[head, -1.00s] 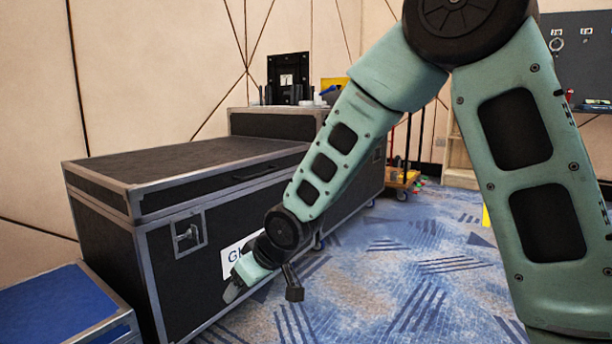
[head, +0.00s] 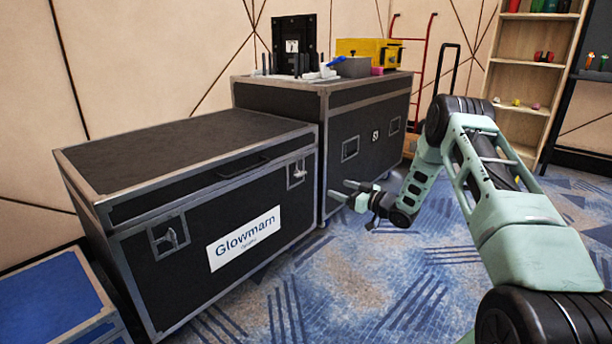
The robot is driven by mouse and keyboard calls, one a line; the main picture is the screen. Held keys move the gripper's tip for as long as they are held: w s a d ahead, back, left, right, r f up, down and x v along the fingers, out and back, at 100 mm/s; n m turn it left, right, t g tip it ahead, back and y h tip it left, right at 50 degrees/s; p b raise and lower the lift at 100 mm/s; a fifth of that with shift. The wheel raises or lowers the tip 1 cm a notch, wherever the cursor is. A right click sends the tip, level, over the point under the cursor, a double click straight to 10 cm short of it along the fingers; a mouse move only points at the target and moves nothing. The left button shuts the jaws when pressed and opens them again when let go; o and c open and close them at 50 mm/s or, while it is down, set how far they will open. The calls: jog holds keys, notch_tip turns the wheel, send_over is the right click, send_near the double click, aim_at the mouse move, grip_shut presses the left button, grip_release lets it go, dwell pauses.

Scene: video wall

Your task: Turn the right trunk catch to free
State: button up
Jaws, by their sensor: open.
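The trunk (head: 140,285) is a black flight case with metal edges, a shut-looking lid and a white "Glowmarn" label. Its right catch (head: 297,173) is a small metal latch in a recessed plate, near the front's right end under the lid seam. Its exact turn is too small to tell. The left catch (head: 169,239) sits in a similar plate at the left end. My gripper (head: 342,190) is open and empty, to the right of the right catch and apart from it. Its fingers point left toward the trunk.
A second black case (head: 345,145) stands behind, close to the trunk's right end, with a yellow box (head: 370,50) and a black stand (head: 294,45) on top. A blue-topped case (head: 45,305) is at lower left. Patterned carpet (head: 340,290) lies free in front.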

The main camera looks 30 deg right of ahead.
aim_at(299, 174)
jog(key=b+x, duration=0.7)
jog(key=x, duration=0.8)
jog(key=shift+w, duration=0.35)
jog(key=shift+a, duration=0.15)
jog(key=c, duration=1)
